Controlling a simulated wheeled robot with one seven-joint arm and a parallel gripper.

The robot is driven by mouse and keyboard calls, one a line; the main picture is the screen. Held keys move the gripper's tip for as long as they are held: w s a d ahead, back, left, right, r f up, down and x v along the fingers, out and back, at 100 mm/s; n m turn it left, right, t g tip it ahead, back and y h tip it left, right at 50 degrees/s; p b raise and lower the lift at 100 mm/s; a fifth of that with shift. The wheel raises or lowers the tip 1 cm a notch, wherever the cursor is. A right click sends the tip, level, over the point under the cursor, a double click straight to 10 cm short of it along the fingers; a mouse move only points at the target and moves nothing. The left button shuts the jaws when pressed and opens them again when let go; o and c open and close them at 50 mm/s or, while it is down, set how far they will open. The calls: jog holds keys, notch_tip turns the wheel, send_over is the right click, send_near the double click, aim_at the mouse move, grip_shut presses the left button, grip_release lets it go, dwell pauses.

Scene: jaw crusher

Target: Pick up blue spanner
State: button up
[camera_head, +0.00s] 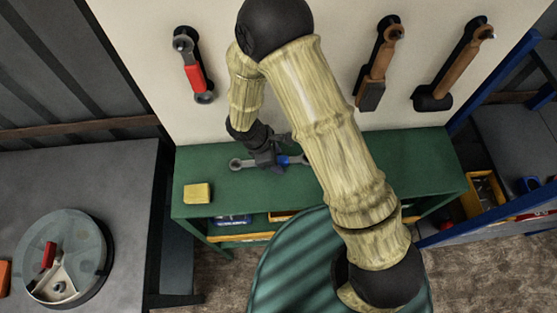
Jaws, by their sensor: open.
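The blue spanner (290,159) lies on the green bench top, with its grey ring end (236,164) sticking out to the left. My gripper (268,160) is at the spanner, over its middle, and hides part of it. The jaws are open. I cannot tell whether the fingers touch the spanner. The right end of the spanner is partly hidden by my arm.
A yellow block (197,193) lies on the green bench (410,158) to the left. A red-handled spanner (194,72) and two hammers, one left (378,65) and one right (458,65), hang on the pale wall behind. A grey table (110,170) stands at left.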

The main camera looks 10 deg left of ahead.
grip_shut()
dwell(0.3)
jog(key=shift+r+p, duration=0.45)
jog(key=shift+p, duration=0.05)
jog(key=shift+a+r+b, duration=0.1)
jog(key=shift+r+b, duration=0.2)
jog(key=shift+b, duration=0.05)
notch_tip(320, 180, up, 9)
jog(key=b, duration=0.1)
jog(key=shift+b, duration=0.4)
